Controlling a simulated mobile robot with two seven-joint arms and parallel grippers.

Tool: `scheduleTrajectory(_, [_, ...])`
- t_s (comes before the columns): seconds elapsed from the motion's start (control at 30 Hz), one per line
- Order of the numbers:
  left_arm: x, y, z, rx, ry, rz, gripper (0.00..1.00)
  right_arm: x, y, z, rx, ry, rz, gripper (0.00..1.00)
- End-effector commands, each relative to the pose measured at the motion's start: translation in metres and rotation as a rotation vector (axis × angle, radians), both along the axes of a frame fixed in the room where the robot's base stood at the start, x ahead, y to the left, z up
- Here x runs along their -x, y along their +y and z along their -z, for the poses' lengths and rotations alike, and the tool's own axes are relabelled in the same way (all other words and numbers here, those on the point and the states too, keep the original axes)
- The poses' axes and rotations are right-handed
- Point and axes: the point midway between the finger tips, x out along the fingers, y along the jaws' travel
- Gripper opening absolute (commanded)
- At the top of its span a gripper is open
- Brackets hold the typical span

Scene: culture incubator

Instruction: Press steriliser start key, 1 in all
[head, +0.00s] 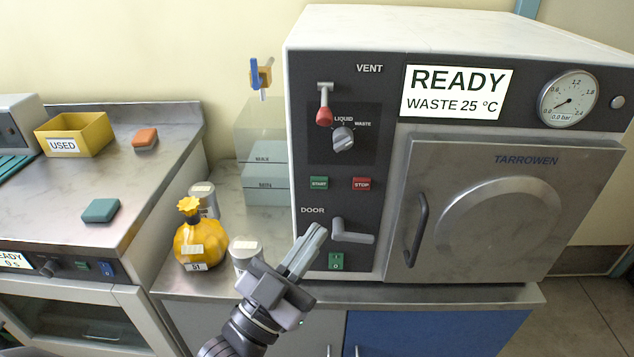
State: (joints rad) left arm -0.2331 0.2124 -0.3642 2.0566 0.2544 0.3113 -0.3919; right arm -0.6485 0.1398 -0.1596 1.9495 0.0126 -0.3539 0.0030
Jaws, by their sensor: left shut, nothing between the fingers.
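The steriliser (480,132) stands on a counter, its door (500,205) closed. Its display (457,93) reads READY, WASTE 25 °C. The green START key (319,183) sits on the dark panel, left of the red STOP key (362,184). My left gripper (318,232) is shut and empty. In the picture its fingertips show below the START key, beside the DOOR lever (352,234); I cannot tell whether they touch the panel. My right gripper is not in view.
A yellow tied bag (198,246) and white-lidded jars (245,250) stand left of the steriliser. The red-tipped VENT lever (324,105) and selector knob (343,139) are above the keys. A green switch (336,261) is below. A yellow USED bin (75,133) stands on the left counter.

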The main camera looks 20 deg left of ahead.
Motion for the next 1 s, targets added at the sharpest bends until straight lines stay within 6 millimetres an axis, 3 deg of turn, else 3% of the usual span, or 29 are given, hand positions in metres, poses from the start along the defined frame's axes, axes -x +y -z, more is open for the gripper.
scheduleTrajectory(0.17, [-0.011,0.003,0.001,-0.001,-0.003,-0.001,0.00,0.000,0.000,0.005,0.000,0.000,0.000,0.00])
scheduleTrajectory(0.63, [-0.071,0.021,0.001,-0.001,0.000,0.000,0.00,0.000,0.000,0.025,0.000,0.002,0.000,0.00])
scheduleTrajectory(1.0, [-0.085,0.025,0.000,0.000,0.002,0.000,0.00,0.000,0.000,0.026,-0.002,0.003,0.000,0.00])
